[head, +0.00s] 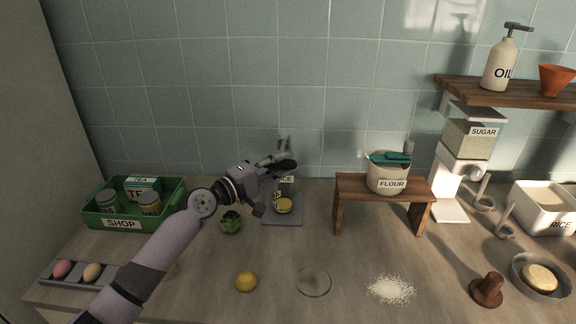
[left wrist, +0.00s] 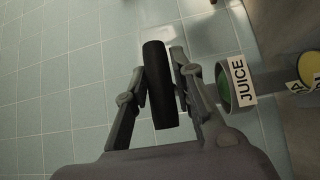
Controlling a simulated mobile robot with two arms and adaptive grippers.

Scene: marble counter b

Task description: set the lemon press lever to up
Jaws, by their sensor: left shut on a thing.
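The lemon press stands at the back of the counter, with its grey base plate (head: 282,221) showing in the head view and its upper part mostly hidden behind my left gripper. My left gripper (head: 284,163) is above the base, shut on the press lever. In the left wrist view the lever's thick black handle (left wrist: 158,85) lies between the two fingers. A cup with a JUICE label (left wrist: 238,82) and green inside is beside the fingers. A yellow-topped item (head: 283,205) sits over the base. My right gripper is out of view.
A green artichoke-like item (head: 230,222) stands close to my left arm, beside a green SHOP crate (head: 128,225). A lemon (head: 245,281) and a clear round dish (head: 314,282) lie in front. A wooden stand (head: 383,186) with a FLOUR pot (head: 389,173) is to the right.

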